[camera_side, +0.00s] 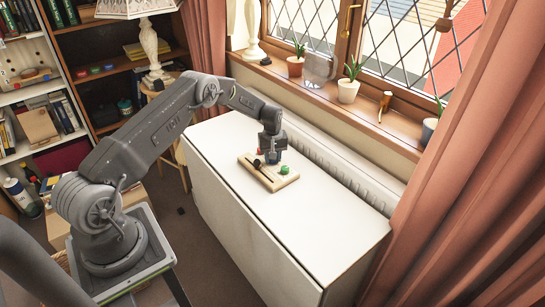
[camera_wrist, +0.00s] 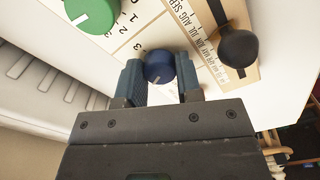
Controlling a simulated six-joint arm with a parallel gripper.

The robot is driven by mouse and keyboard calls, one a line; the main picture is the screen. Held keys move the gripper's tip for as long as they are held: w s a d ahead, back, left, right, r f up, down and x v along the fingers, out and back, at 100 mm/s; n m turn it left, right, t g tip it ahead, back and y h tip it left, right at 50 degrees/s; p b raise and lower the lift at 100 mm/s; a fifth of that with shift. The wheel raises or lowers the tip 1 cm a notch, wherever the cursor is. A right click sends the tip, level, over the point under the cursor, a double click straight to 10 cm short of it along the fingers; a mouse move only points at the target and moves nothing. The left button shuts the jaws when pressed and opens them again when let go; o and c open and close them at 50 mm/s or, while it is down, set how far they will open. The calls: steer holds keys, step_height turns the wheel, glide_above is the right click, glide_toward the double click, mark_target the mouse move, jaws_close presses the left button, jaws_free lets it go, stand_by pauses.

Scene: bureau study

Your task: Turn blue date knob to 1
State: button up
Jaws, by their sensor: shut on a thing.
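The blue date knob (camera_wrist: 158,66) sits between the two fingers of my gripper (camera_wrist: 160,74) in the wrist view, and the gripper is shut on it. A white pointer line shows on the knob's lower part in that view; the number it points at cannot be read. Printed digits show beside the knob. In the side view my gripper (camera_side: 272,148) reaches down onto the wooden calendar board (camera_side: 280,184), and the knob is mostly hidden. The board lies on the white table.
A green knob (camera_wrist: 91,13) is beside the blue one, also in the side view (camera_side: 284,169). A black ball handle (camera_wrist: 239,47) stands at the printed month strip (camera_wrist: 205,35). The white table (camera_side: 325,225) is clear around the board. Potted plants line the windowsill.

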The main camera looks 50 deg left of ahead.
steer(key=o, duration=0.9)
steer(key=shift+o, duration=0.2)
step_height(320, 180, up, 14)
steer(key=shift+f, duration=0.15)
